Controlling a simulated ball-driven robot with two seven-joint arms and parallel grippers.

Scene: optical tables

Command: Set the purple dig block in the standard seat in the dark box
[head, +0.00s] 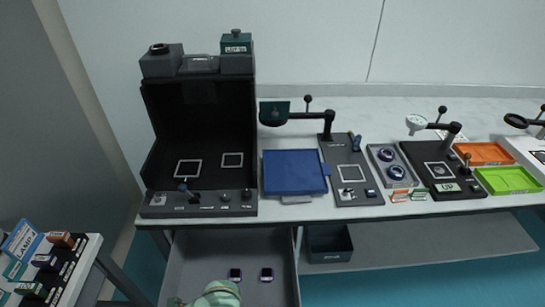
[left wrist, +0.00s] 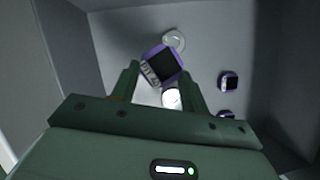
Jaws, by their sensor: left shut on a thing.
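My left gripper (left wrist: 159,76) is shut on a purple-edged block (left wrist: 166,64) with a dark face and a pale label, which I cannot read surely. The block is tilted between the fingertips, over the open drawer. In the head view only the green top of this gripper (head: 218,292) shows, at the drawer's front, and the held block is hidden. The dark box (head: 196,115) stands open on the table at the left. Two white square outlines mark its floor, a left one (head: 187,168) and a right one (head: 232,160); I cannot tell which is standard. My right gripper is not in view.
Two more purple-edged blocks (head: 235,274) (head: 266,274) lie in the open drawer (head: 205,248). Knobs line the dark box's front ledge. A blue panel (head: 294,172) and a lens arm (head: 300,119) stand right of it. A side rack (head: 50,262) is at lower left.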

